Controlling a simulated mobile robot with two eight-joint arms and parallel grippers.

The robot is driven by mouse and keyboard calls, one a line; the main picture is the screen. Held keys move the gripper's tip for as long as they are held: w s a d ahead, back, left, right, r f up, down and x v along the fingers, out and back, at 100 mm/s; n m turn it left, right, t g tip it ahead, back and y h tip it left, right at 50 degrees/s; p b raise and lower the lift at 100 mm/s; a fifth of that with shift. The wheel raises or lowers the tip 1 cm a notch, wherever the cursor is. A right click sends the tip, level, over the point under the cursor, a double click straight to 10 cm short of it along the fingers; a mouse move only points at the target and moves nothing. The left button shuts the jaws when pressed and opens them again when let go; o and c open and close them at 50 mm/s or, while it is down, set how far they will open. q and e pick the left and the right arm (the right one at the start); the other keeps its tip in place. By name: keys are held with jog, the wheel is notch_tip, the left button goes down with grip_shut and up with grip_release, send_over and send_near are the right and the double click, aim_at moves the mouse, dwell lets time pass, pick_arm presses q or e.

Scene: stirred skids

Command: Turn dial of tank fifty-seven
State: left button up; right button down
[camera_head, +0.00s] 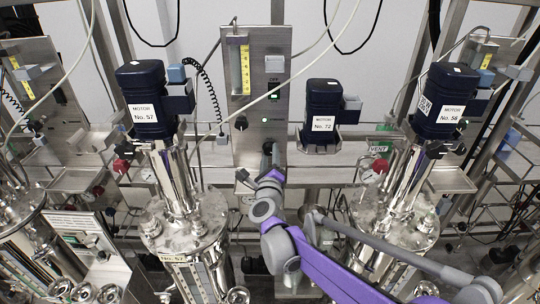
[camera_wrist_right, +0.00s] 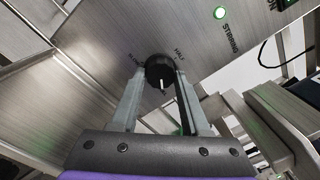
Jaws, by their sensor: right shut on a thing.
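The black dial (camera_wrist_right: 160,73) sits on a brushed metal panel, with a white pointer line and small lettering around it. My right gripper (camera_wrist_right: 159,82) has one finger on each side of the dial and is shut on it. In the head view my right gripper (camera_head: 268,155) reaches up to the lower part of the middle panel (camera_head: 282,92), and the dial is mostly hidden there. Left of the panel stand the motor labelled No. 57 (camera_head: 143,113) and its steel tank (camera_head: 185,225). My left gripper is not in view.
A green light (camera_wrist_right: 220,12) marked stirring glows near the dial. The motors No. 72 (camera_head: 321,122) and No. 56 (camera_head: 447,110) stand to the right. Hoses and cables hang across the scene.

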jog(key=shift+c, duration=1.9)
grip_release()
jog(key=s+b, duration=0.1)
jog(key=s, duration=0.9)
jog(key=shift+s+f, duration=0.25)
jog(key=shift+s, duration=0.15)
jog(key=shift+a, duration=0.1)
